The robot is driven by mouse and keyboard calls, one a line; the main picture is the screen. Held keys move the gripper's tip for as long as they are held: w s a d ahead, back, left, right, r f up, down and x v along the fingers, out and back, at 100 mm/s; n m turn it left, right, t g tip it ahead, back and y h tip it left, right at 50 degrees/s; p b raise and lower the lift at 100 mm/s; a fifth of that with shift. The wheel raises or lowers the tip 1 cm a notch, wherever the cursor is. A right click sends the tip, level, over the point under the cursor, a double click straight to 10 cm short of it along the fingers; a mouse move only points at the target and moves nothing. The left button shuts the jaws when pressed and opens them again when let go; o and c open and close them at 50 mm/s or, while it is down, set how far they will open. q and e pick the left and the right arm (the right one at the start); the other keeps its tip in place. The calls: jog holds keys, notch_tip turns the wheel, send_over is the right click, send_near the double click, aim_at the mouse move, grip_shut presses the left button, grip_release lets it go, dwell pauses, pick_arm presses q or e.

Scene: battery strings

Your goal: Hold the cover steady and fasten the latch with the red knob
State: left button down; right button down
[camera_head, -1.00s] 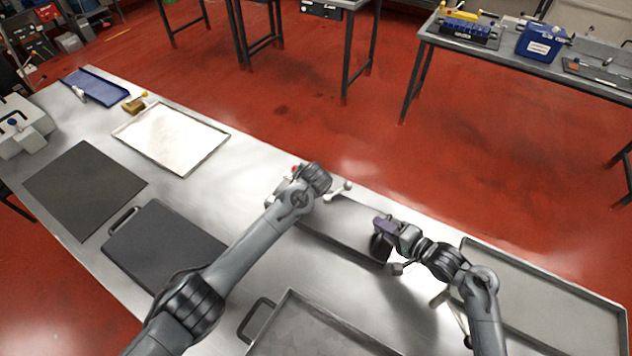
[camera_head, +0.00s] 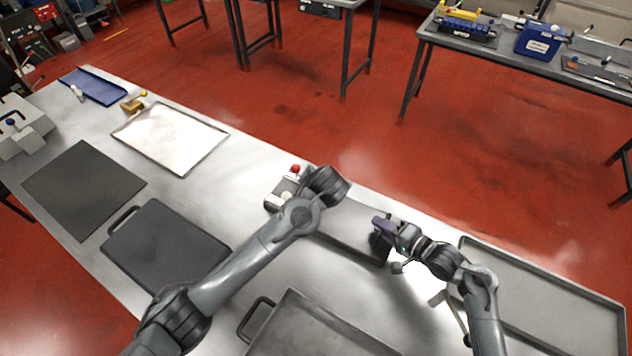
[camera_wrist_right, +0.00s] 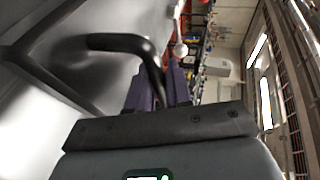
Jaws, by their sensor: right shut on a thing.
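The long grey cover (camera_head: 352,222) lies on the bench, partly hidden by my left wrist. The red knob (camera_head: 295,168) stands at its far left end, beside a pale block-like fitting (camera_head: 283,190). My left gripper (camera_head: 325,184) is over this end; its fingers are hidden behind the wrist, so their state and any contact are unclear. My right gripper (camera_head: 384,228), with purple fingers, is at the cover's right end. In the right wrist view its purple fingers (camera_wrist_right: 168,86) are shut on a black curved handle (camera_wrist_right: 125,42). A white ball (camera_wrist_right: 180,50) shows beyond them.
A grey tray (camera_head: 545,298) lies right of my right arm. Another tray (camera_head: 310,335) is in front, and a dark board (camera_head: 165,245) and a white-surfaced tray (camera_head: 170,138) lie to the left. Bare bench shows between the dark board and the cover.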

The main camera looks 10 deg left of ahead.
jog(key=shift+s+d+f, duration=0.1)
jog(key=shift+s+f, duration=0.1)
jog(key=shift+f, duration=0.4)
jog(key=c, duration=1.1)
grip_release()
jog(key=shift+o, duration=0.7)
jog(key=shift+r, duration=0.2)
